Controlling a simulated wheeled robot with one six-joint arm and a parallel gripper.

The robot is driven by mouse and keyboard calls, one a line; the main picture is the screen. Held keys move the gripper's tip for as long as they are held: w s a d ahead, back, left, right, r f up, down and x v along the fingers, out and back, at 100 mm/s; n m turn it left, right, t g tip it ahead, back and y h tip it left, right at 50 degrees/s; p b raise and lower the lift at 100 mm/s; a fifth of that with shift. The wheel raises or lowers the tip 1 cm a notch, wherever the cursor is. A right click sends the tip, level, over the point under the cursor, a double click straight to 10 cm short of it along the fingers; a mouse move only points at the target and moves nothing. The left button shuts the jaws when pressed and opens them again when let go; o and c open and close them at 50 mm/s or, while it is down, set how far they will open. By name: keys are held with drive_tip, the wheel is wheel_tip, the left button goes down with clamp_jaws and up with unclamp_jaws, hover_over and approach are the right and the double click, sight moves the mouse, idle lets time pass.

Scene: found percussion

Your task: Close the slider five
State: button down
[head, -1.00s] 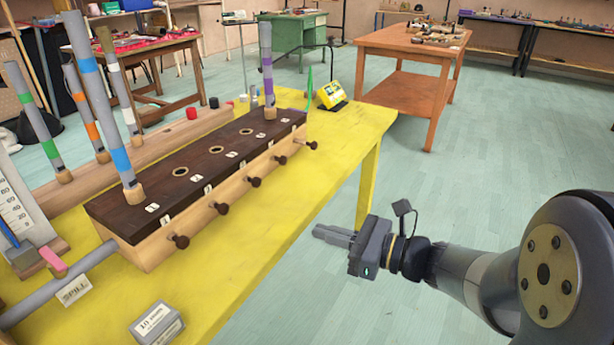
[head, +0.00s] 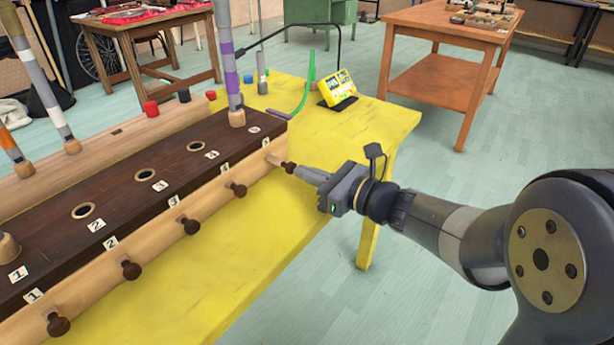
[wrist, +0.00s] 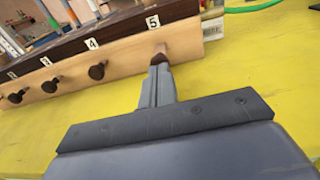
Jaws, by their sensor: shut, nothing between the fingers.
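Slider five is a dark round knob (head: 289,167) on a pale wooden stem, at the far right end of the long wooden box (head: 180,205). It sticks out farther from the box front than the other knobs. In the wrist view the knob (wrist: 159,57) sits below the label 5, partly hidden by my fingers. My gripper (head: 301,171) is shut and empty. Its fingertips point at the knob's outer end and appear to touch it; I cannot tell for certain.
Several other knobs, such as knob four (head: 238,189), line the box front to the left. A purple-banded tube (head: 230,70) stands on the box top. A yellow device (head: 338,88) stands farther back on the yellow table (head: 300,215). The tabletop before the box is clear.

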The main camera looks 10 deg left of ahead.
sight(294, 164)
drive_tip(key=shift+w+a, duration=0.1)
drive_tip(key=shift+a, duration=0.15)
drive_tip(key=shift+r+x, duration=0.2)
drive_tip(key=shift+x, duration=1.55)
drive_tip(key=shift+d, duration=0.1)
drive_tip(key=shift+d, duration=0.2)
drive_tip(key=p+v, duration=0.2)
drive_tip(key=v, duration=1.1)
drive_tip(key=shift+d, duration=0.3)
drive_tip(key=shift+a, duration=0.1)
drive_tip(key=b+x, duration=0.2)
drive_tip(key=x, duration=1.1)
drive_tip(key=shift+a, duration=0.35)
